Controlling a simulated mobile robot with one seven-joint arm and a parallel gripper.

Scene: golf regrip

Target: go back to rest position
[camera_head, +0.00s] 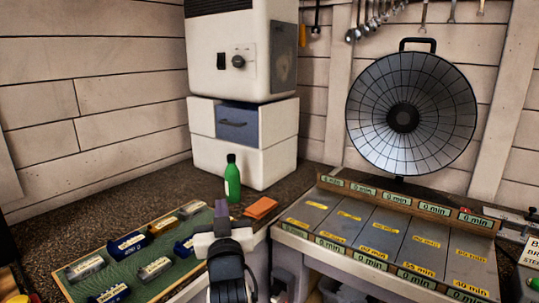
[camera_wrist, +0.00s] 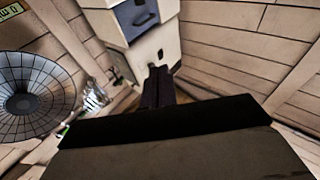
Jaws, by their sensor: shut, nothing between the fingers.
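My gripper (camera_head: 222,212) is in the lower middle of the head view, with its fingers pointing up and away from me. It is shut and holds nothing. It is just right of the green mat (camera_head: 135,262) and in front of the green bottle (camera_head: 232,180). In the wrist view the closed fingers of my gripper (camera_wrist: 157,87) point toward the white cabinet (camera_wrist: 150,45). My gripper's body hides part of the counter and the mat's right edge.
Several small blue, grey and yellow boxes lie on the mat. An orange cloth (camera_head: 261,207) lies beside the bottle. A tray with "min" labels (camera_head: 385,237) fills the right side. A round heater or fan (camera_head: 430,85) stands behind it. The white cabinet (camera_head: 240,150) stands in the corner.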

